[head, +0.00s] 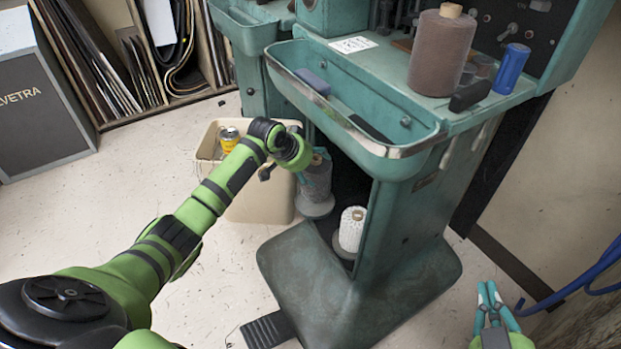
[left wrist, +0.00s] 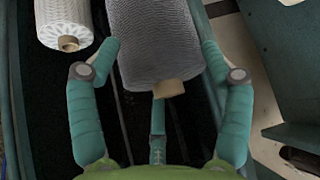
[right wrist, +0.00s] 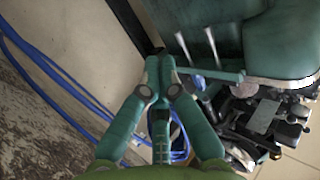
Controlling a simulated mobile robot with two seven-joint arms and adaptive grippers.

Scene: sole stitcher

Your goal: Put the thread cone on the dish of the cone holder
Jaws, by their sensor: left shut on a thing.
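The grey thread cone (head: 316,184) is in the opening of the green machine stand, with its tan tube end showing in the left wrist view (left wrist: 168,88). My left gripper (head: 303,170) is shut on this cone, one finger on each side. The cone is over a round grey dish (head: 317,209); whether it touches the dish is unclear. A white thread cone (head: 351,229) stands on another dish (head: 340,249) nearer the front. My right gripper (head: 489,292) is shut and empty at the lower right; its fingertips meet in the right wrist view (right wrist: 168,68).
A beige bin (head: 250,203) with a yellow can (head: 229,138) stands behind my left arm. A brown cone (head: 440,52) and a blue can (head: 511,68) are on the machine top. The tray (head: 395,150) overhangs the opening. Blue cables (head: 590,275) hang near my right gripper.

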